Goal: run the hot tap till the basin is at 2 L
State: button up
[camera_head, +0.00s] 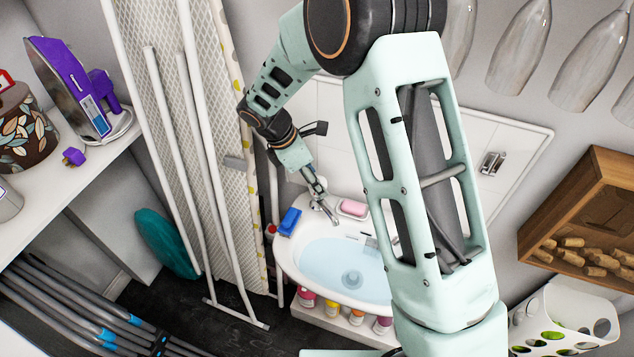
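The white basin (284,266) stands against the tiled wall, low in the middle of the view. Pale blue water (328,262) lies in it, with a round drain showing through. I cannot read a volume. A chrome tap (329,210) stands at its back left rim. My gripper (318,188) is right at this tap, pointing down; whether it touches the tap, and whether its fingers are open or shut, is too small to tell. No clear stream of water shows. My arm hides the basin's right side and anything on that part of the rim.
A blue sponge (290,221) and a pink soap in a dish (353,208) sit on the basin's back rim. Several bottles (331,308) stand below it. A folded ironing board (225,150) and white poles stand at left. A wooden box of corks (585,225) is at right.

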jog(key=shift+v, duration=2.7)
